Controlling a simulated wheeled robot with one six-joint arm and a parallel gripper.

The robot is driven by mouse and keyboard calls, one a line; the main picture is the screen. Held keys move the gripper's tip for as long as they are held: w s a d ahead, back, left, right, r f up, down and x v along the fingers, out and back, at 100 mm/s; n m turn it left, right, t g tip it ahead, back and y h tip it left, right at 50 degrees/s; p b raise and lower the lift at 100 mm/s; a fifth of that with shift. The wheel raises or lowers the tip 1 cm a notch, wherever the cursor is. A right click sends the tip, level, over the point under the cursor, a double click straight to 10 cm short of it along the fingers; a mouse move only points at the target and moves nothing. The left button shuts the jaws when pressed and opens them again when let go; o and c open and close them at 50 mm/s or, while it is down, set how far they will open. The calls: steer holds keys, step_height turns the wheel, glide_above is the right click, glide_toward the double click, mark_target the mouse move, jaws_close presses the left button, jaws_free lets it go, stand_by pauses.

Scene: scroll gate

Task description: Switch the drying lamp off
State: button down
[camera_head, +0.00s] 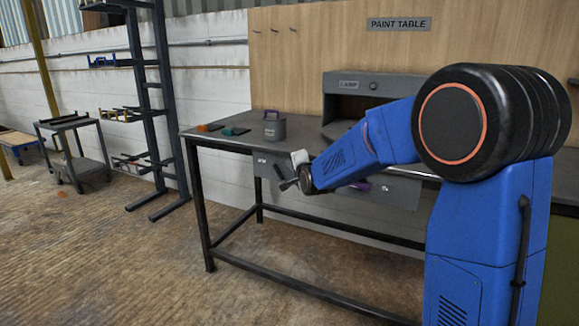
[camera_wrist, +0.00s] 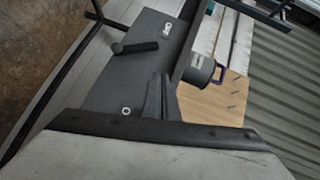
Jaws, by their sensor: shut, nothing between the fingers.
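The grey lamp housing (camera_head: 390,84) stands at the back of the paint table, with a LAMP label and a round dark knob on its front. I cannot tell if the lamp is lit. A grey panel (camera_head: 262,162) with a small pale label hangs at the table's front left. In the wrist view, a black handle (camera_wrist: 135,47) sticks out from the grey surface, near a white label (camera_wrist: 167,30) too blurred to read surely. My gripper (camera_head: 284,185) is shut and empty in front of the table's front edge. Its fingertips (camera_wrist: 160,80) appear apart from the handle.
A grey pot (camera_head: 274,127) stands on the paint table (camera_head: 225,143), beside green and orange items (camera_head: 235,131). A purple thing (camera_head: 362,186) shows under the tabletop, partly behind my arm. A shelf rack (camera_head: 147,100) and trolley (camera_head: 75,150) stand left. Floor in front is clear.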

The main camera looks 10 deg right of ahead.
steer(key=s+r, duration=0.2)
steer(key=s, duration=0.4)
steer(key=shift+d+r, duration=0.2)
steer(key=shift+r, duration=0.15)
steer(key=shift+s, duration=0.1)
steer(key=s+d+f+n+g, duration=0.3)
steer(key=s+d+f+n, duration=0.1)
steer(key=s, duration=1.2)
steer(key=s+d+f+n+g+h, duration=0.1)
steer(key=s+d+f+n+g, duration=0.2)
steer(key=s, duration=1.4)
steer(key=s+d+f+n+g+h, duration=0.1)
steer(key=s+d+f+n+g, duration=0.3)
steer(key=s, duration=1.3)
steer(key=n, duration=0.3)
steer(key=shift+s+d+f+g, duration=0.2)
steer(key=shift+d+f+g, duration=0.1)
steer(key=shift+g, duration=0.1)
steer(key=shift+d, duration=0.1)
